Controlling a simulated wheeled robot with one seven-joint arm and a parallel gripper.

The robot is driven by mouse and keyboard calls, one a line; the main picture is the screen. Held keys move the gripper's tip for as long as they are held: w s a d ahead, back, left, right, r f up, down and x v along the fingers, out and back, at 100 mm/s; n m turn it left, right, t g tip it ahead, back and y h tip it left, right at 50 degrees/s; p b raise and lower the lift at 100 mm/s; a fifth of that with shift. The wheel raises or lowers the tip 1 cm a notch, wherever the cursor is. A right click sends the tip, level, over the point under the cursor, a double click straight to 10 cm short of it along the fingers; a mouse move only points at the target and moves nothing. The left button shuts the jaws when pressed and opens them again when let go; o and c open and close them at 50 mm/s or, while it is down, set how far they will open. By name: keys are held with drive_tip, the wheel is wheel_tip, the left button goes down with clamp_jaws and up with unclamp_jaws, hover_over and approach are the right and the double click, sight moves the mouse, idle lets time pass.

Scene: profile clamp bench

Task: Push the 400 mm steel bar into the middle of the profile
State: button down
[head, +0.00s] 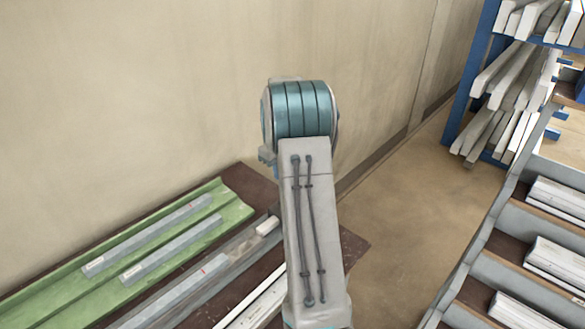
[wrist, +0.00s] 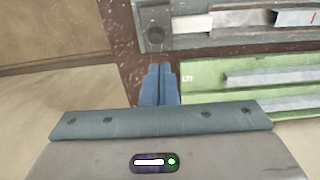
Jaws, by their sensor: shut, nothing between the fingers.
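My gripper (wrist: 160,70) is shut and empty in the wrist view, its blue fingers together over the dark brown bench edge, between the grey channel and the green tray. In the head view my arm hides it. A long grey channel-like piece (head: 240,247) lies on the bench; a grey bar with a red mark (head: 190,284) lies along it. The red mark also shows on the bar in the wrist view (wrist: 296,18). Two more grey steel bars with white labels (head: 150,235) lie in the green tray (head: 232,212). I cannot read which bar is 400 mm.
A grey block with a round knob (wrist: 155,28) stands at the channel's end. A white piece (head: 258,301) lies right of the channel. A wall rises behind the bench. A blue rack (head: 470,80) and a shelf unit (head: 478,250) stand right; floor between is clear.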

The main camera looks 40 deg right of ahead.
drive_tip(key=w+d+f+p, duration=0.1)
drive_tip(key=d+f, duration=0.3)
drive_tip(key=d, duration=0.2)
drive_tip(key=shift+d+f, duration=0.15)
drive_tip(key=shift+f, duration=0.2)
drive_tip(key=shift+f, duration=0.1)
